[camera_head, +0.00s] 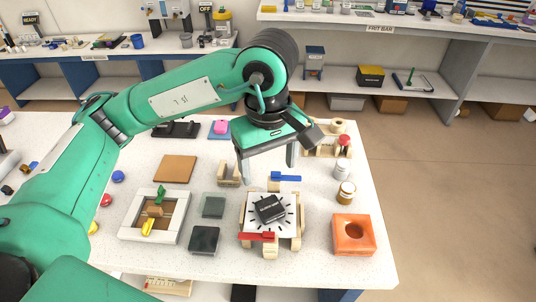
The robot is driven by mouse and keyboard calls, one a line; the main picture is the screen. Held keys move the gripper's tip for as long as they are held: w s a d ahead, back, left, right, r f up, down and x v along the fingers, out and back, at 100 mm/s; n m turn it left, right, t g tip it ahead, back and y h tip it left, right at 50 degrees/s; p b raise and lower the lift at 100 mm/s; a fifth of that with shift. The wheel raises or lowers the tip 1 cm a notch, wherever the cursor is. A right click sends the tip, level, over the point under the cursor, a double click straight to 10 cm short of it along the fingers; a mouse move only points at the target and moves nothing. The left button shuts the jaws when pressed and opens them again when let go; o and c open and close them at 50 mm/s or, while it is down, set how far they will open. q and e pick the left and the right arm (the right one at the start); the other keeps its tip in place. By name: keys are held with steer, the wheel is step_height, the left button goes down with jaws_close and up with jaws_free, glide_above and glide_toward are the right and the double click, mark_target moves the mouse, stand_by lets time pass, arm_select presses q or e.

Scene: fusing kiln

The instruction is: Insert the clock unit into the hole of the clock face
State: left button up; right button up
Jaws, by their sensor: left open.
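The clock face (254,227) is a white square plate with black hour marks, lying in a wooden fixture near the table's front edge. The clock unit (270,208) is a small black box with pale lettering. It sits over the middle of the face, turned at an angle to its edges. It hides the hole, and I cannot tell whether it is seated in it. My left gripper (267,174) is open and empty, pointing down above and behind the clock face, apart from the unit. My right gripper is out of view.
A blue-handled clamp (286,178) and a red-handled clamp (256,237) flank the face. An orange block (354,235) with a round hollow and jars (345,192) stand right. Dark square tiles (204,240) and a white framed tray (137,226) lie left.

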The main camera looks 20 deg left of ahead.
arm_select(q)
steer(key=shift+r, duration=0.95)
